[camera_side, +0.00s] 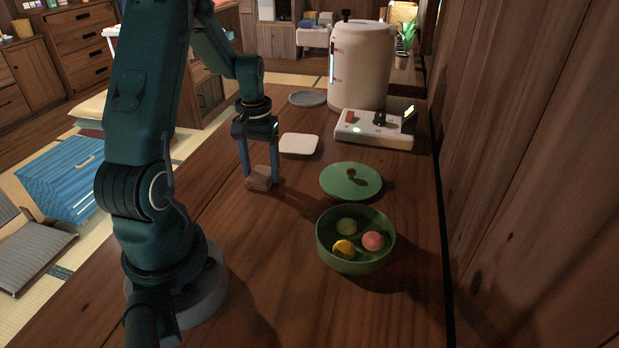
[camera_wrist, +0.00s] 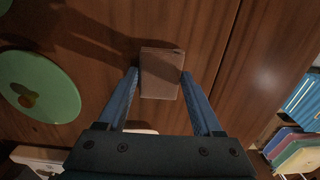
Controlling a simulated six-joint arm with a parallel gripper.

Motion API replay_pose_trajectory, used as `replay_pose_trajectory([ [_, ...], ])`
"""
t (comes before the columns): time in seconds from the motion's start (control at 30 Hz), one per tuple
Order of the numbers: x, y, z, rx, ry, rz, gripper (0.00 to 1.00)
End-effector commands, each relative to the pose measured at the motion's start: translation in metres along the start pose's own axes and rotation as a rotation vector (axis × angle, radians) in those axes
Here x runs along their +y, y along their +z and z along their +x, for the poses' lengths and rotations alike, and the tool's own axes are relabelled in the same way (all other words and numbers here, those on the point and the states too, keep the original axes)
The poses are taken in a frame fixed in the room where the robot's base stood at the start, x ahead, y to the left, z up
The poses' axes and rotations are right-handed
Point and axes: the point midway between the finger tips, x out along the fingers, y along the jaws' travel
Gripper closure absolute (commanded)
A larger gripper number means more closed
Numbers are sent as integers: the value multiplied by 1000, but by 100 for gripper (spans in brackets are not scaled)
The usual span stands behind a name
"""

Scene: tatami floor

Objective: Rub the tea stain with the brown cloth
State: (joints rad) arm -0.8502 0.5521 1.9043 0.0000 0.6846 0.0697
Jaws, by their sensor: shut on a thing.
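The brown cloth (camera_side: 258,178) is a small folded block at the wooden table top, left of the green lid. My gripper (camera_side: 261,181) points down and is shut on the cloth, one blue finger on each side. In the wrist view the cloth (camera_wrist: 161,75) sits between the two fingertips (camera_wrist: 160,78), flat against or just above the wood; I cannot tell which.
A green lid (camera_side: 351,182) and a green bowl (camera_side: 355,262) with round sweets stand to the right. A white square plate (camera_side: 299,144), a grey round tray (camera_side: 307,99), a control box (camera_side: 374,130) and a large cream urn (camera_side: 360,68) stand farther back. Bare wood lies in front.

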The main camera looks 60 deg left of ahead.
Motion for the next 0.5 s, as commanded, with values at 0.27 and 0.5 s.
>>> replay_pose_trajectory([
  [0.27,26,0,0,-1,0,3,93],
  [0.5,48,0,0,-1,0,4,93],
])
